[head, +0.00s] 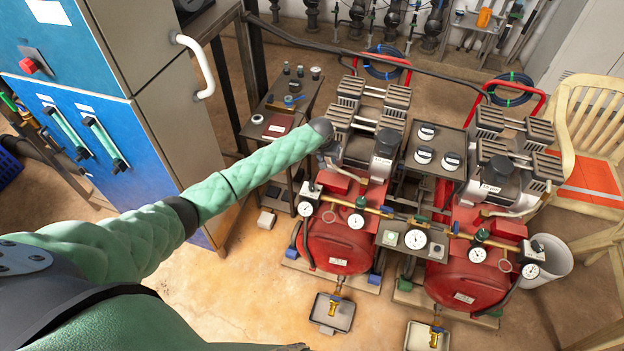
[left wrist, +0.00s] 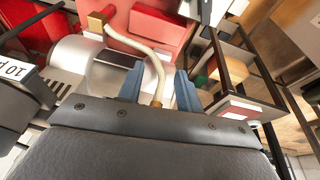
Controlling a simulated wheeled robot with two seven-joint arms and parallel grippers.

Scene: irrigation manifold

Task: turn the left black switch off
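Two red-tank compressors stand side by side. The left one has a black upright switch-like part (head: 387,142) on its silver motor, and the right one has a matching part (head: 497,168). I cannot tell the on or off position of the left one. My left arm reaches in from the left and ends in a dark wrist at the left compressor's motor; its fingers are hidden there. In the left wrist view my left gripper (left wrist: 157,82) is open, its two blue-grey fingers apart, with a pale hose (left wrist: 150,55) showing between and beyond them. My right gripper is not in view.
A plate with several black-and-white knobs (head: 427,132) stands between the motors. A dark side table (head: 277,108) and a blue cabinet (head: 75,130) are at left. A wooden chair (head: 590,110) is at right. Pipes and gauges (head: 415,239) run along the tanks' front.

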